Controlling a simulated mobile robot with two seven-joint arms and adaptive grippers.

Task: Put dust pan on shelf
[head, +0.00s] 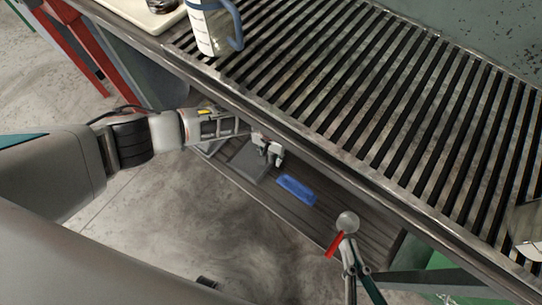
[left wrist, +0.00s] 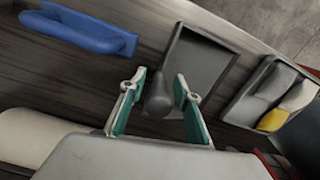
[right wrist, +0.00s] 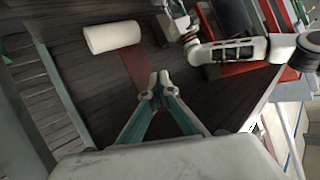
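The grey dust pan (head: 248,161) lies on the dark slatted lower board beneath the grated bench. In the left wrist view, its flat pan (left wrist: 195,65) points away and its rounded handle (left wrist: 157,98) lies between my left fingers. My left gripper (head: 268,148) is open around the handle, with gaps visible on both sides; it also shows in the left wrist view (left wrist: 158,90). My right gripper (right wrist: 158,85) has its fingertips together, with nothing visible between them. It also shows at the lower right of the head view (head: 352,243).
A white roll (right wrist: 112,36) and a red strip (right wrist: 142,68) lie near my right gripper. A dark tray with a yellow item (left wrist: 274,119) is beyond the pan. The grated bench top (head: 400,110) overhangs the lower board.

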